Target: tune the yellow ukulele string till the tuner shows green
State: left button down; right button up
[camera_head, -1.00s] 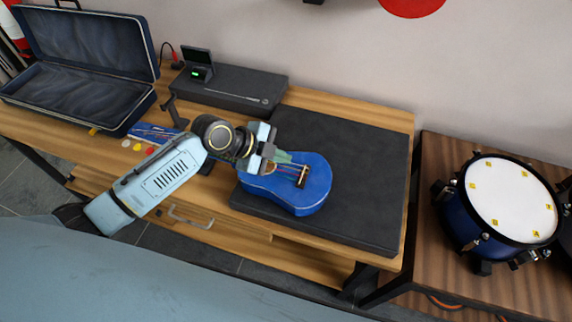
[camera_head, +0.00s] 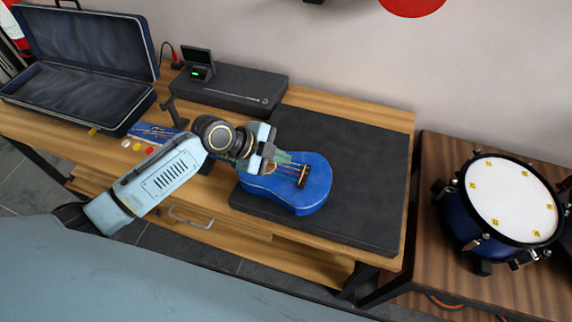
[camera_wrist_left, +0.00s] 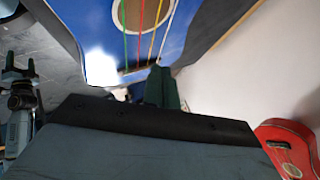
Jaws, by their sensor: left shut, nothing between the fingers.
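The blue ukulele (camera_head: 312,190) lies on a black mat, its body to the right. Its neck and head run left, mostly hidden under my left arm; a strip of the head with coloured strings (camera_head: 150,131) shows. My left gripper (camera_head: 281,157) is shut and empty over the ukulele's upper body. In the left wrist view its fingers (camera_wrist_left: 161,88) are together near the sound hole, by the green, red, yellow and white strings (camera_wrist_left: 145,35). The tuner (camera_head: 198,62) has a dark upright screen and a small green light on its base. My right gripper (camera_wrist_left: 18,76) appears open, away from the ukulele.
The tuner stands on a long dark box (camera_head: 232,88) at the table's back. An open blue case (camera_head: 85,75) is at the left. A drum (camera_head: 505,200) stands on a side table at the right. The black mat (camera_head: 365,185) is clear right of the ukulele.

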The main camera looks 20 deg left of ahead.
pick_arm(q)
jog(key=shift+f, duration=0.4)
jog(key=shift+f+b, duration=0.25)
jog(key=shift+b, duration=0.2)
jog(key=shift+r, duration=0.1)
jog(key=shift+r+p, duration=0.6)
jog(key=shift+r, duration=0.05)
jog(key=shift+r, duration=0.1)
notch_tip(320, 180, up, 5)
jog(key=p, duration=0.4)
dwell(2.0)
